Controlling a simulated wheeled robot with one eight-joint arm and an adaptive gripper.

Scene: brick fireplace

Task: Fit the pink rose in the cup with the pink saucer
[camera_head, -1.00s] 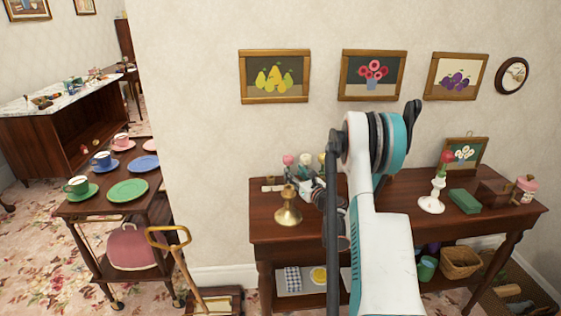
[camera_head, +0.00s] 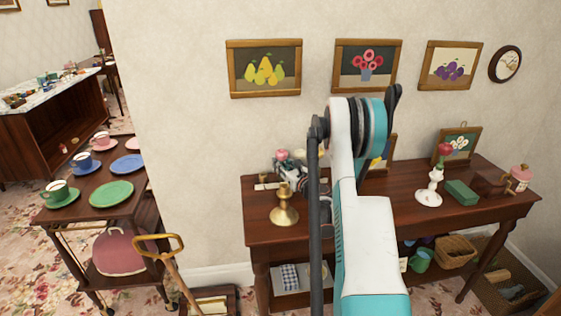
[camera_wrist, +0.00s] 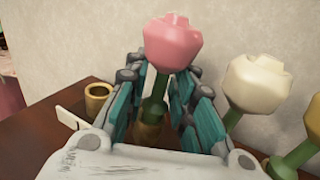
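The pink rose (camera_wrist: 174,40) has a green stem that stands between the fingers of my gripper (camera_wrist: 165,85) in the wrist view. The fingers are open around the stem, with a gap showing on its right side. In the head view the pink rose (camera_head: 282,154) shows at the left end of the long table, with my gripper (camera_head: 291,172) beside it. The stem's lower end is partly hidden in the wrist view. The pink cup (camera_head: 102,138) stands on its pink saucer (camera_head: 104,147) at the back of the trolley on the left.
A white rose (camera_wrist: 257,82) and a yellow flower (camera_wrist: 300,155) stand close on the right. A brass candlestick (camera_head: 284,207) stands near the table's front edge. The trolley (camera_head: 120,205) also holds a blue cup, a green cup and plates. A cane (camera_head: 170,262) leans between trolley and table.

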